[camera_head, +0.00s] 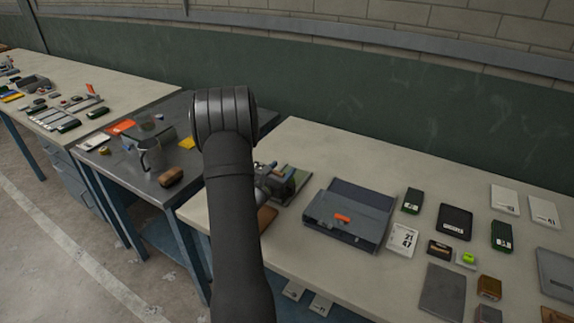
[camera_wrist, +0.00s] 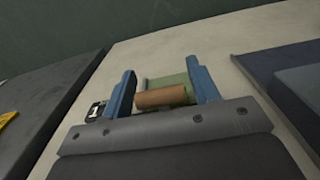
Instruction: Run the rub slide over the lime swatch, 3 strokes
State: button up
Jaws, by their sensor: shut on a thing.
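My gripper (camera_wrist: 164,88) shows in the wrist view with its two blue fingers on either side of a brown, rounded block, which I take to be the rub slide (camera_wrist: 162,98). The gripper is shut on it. A green swatch (camera_wrist: 180,80), seemingly the lime one, lies flat just beyond and under the block. I cannot tell whether the block touches it. In the head view my gripper (camera_head: 272,181) is partly hidden behind my arm, low over a dull green patch (camera_head: 298,178) on the pale table.
A grey case (camera_head: 350,232) with an orange latch stands right of my gripper. Farther right lie several dark boxes and cards and a small bright-green item (camera_head: 467,258). A dark bench (camera_head: 115,178) with a metal mug (camera_head: 150,155) is at left.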

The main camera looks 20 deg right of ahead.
jog(key=shift+s+a+f, duration=0.1)
jog(key=shift+s+a, duration=0.05)
jog(key=o, duration=1.4)
jog(key=v, duration=1.7)
jog(key=shift+s+a, duration=0.2)
jog(key=shift+w+d, duration=0.1)
jog(key=x, duration=1.7)
jog(key=shift+w+d, duration=0.2)
jog(key=shift+x, duration=1.05)
